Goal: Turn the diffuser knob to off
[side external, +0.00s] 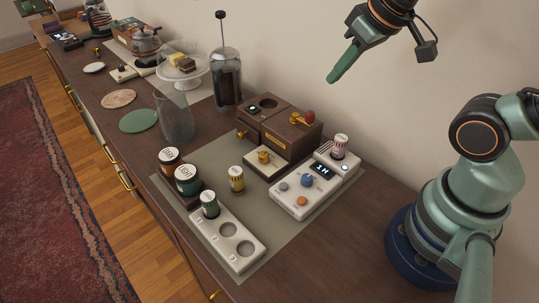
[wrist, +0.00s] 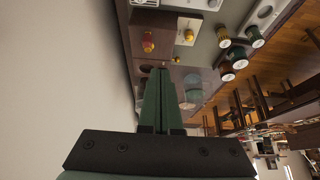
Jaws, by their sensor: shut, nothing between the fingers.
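The white diffuser (side external: 308,190) stands on a grey-green mat at the right end of the sideboard. It has a blue knob (side external: 307,181), a grey button (side external: 284,187), an orange button (side external: 302,201) and a dark display reading "1H". A striped-cap bottle (side external: 340,146) stands in its back part. The knob's exact setting is too small to read. My gripper (side external: 333,78) is shut and empty, high above the sideboard and well clear of the diffuser. In the wrist view, my shut gripper fingers (wrist: 164,75) show, but the knob cannot be made out.
A brown wooden box (side external: 282,128) with a red-topped brass part stands behind the diffuser. A white three-hole tray (side external: 228,239), small bottles (side external: 237,178), a glass pitcher (side external: 175,118) and a French press (side external: 226,80) stand leftward. The wall is close behind.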

